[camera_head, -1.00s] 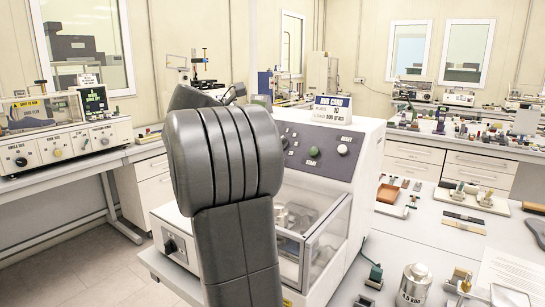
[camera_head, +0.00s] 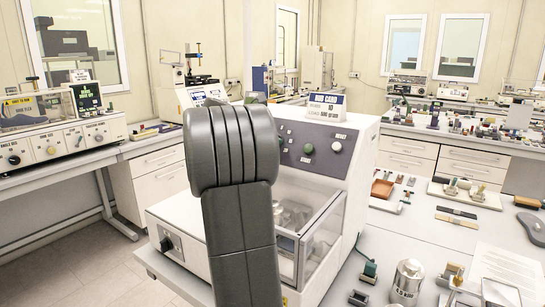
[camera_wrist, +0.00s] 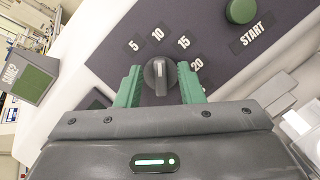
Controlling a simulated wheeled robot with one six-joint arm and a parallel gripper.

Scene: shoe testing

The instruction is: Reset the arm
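My gripper (camera_wrist: 159,70) shows in the wrist view with its two green fingers apart, one on each side of a dark dial knob (camera_wrist: 160,76). Gaps show between the fingers and the knob, and the gripper holds nothing. I cannot tell how far the fingertips are from the panel. The knob's pointer is near 10 on a scale of 5 to 20. In the head view my arm (camera_head: 236,190) stands in front of the white and grey testing machine (camera_head: 345,160), and my gripper is hidden behind it.
A green START button (camera_wrist: 241,10) is on the same panel. The machine has a clear-walled chamber (camera_head: 318,235) and a sign (camera_head: 326,106) on top. A metal weight (camera_head: 408,280) and small parts lie on the bench at right. Another machine (camera_head: 55,130) stands at left.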

